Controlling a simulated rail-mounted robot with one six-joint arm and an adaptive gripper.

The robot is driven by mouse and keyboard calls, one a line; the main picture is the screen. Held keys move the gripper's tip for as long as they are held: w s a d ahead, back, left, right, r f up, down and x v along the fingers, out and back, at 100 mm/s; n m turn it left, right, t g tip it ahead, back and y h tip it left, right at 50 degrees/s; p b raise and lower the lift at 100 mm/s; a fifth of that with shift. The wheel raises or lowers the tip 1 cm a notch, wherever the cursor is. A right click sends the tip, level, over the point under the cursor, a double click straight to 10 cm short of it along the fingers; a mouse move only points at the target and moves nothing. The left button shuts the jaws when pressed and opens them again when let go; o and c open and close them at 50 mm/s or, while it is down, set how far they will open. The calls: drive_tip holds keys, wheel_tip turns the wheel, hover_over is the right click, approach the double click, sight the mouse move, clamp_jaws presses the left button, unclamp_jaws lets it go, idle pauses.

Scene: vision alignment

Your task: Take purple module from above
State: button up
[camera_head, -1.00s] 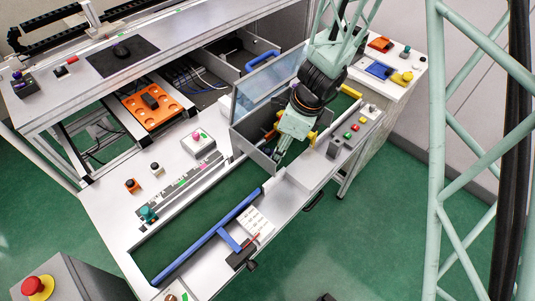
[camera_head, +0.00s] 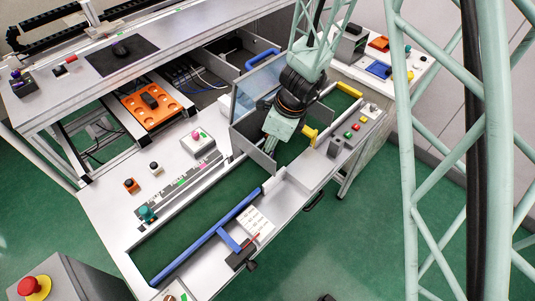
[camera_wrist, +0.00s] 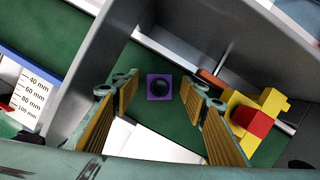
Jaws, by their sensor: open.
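The purple module (camera_wrist: 160,87) is a small purple square with a dark round centre. In the wrist view it sits on a green surface inside a grey-walled compartment. My gripper (camera_wrist: 158,100) is open, with one finger on each side of the module in that view. I cannot tell the height left between fingertips and module. In the head view my gripper (camera_head: 272,142) points down into the compartment at the end of the green strip, and the module is hidden there.
Grey walls (camera_wrist: 95,65) stand close to the left of my fingers. A yellow and red part (camera_wrist: 255,118) lies to the right. A blue bar (camera_head: 205,240) edges the green strip (camera_head: 190,225). A clear panel (camera_head: 258,85) stands behind my gripper.

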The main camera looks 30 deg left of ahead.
drive_tip(key=shift+c, duration=0.7)
drive_tip(key=c, duration=0.8)
drive_tip(key=shift+c, duration=0.2)
drive_tip(key=shift+d+r, duration=0.1)
drive_tip(key=shift+r, duration=0.05)
drive_tip(key=shift+s+d+r, duration=0.15)
drive_tip(key=shift+d+r, duration=0.45)
drive_tip(key=shift+r, duration=0.05)
drive_tip(key=s+d+r, duration=0.2)
drive_tip(key=d+r, duration=0.4)
drive_tip(key=d, duration=0.6)
drive_tip(key=shift+d+r, duration=0.2)
drive_tip(key=shift+r, duration=0.05)
drive_tip(key=shift+s, duration=0.1)
